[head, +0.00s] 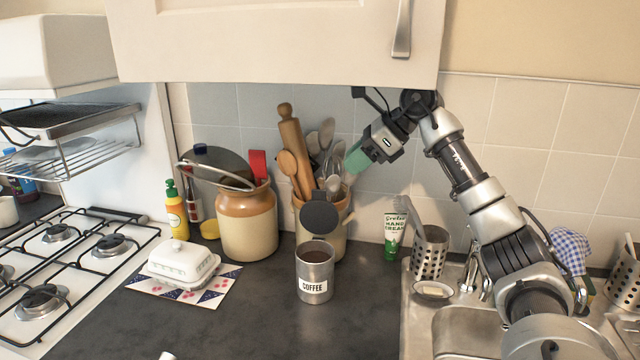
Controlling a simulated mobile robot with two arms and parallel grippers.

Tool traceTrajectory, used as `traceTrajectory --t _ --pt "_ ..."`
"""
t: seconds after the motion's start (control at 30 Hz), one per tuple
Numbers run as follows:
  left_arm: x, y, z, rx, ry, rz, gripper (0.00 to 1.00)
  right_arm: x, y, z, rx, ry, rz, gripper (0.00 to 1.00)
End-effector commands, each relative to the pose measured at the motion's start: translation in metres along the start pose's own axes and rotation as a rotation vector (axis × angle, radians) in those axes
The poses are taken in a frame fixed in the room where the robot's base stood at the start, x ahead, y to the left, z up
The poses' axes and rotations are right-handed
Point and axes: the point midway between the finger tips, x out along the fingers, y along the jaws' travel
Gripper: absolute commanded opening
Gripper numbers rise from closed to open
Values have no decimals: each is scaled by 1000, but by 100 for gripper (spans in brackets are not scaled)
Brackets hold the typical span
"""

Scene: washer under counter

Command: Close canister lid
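The coffee canister (314,284) is a metal cylinder labelled COFFEE, standing upright on the dark counter with dark contents showing at its open top. Its round dark lid (320,217) stands raised at the back of the rim, so the canister is open. My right gripper (356,159) is above, behind and to the right of the lid, near the utensils and apart from the lid. Its greenish fingers point left and down; the gap between them cannot be made out.
Behind the canister stand a utensil pot (333,240) and a large brown-and-cream crock (247,226). A white butter dish (183,262) is at left. A hand cream tube (393,238) and the sink are at right. A cupboard (270,45) hangs above. The front counter is mostly clear.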

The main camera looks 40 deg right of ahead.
Motion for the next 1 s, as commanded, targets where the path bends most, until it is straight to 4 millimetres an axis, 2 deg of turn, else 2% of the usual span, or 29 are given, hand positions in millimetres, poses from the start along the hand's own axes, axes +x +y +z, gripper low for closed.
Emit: traceTrajectory --t 0.17,0.4,0.6,0.73,1.0 --pt "-2 -2 4 1 -8 -2 43 22 1 0 -1 3 5 32" --pt "-9 -2 5 1 -10 -3 43 68 1 1 1 0 5 32" --pt "-13 -2 4 1 -9 -3 43 96 0 1 1 -1 2 32" --pt "-14 -2 3 2 -6 -3 43 104 1 0 1 0 2 32" --pt "-14 -2 0 2 -1 -3 43 106 0 0 1 0 0 32"
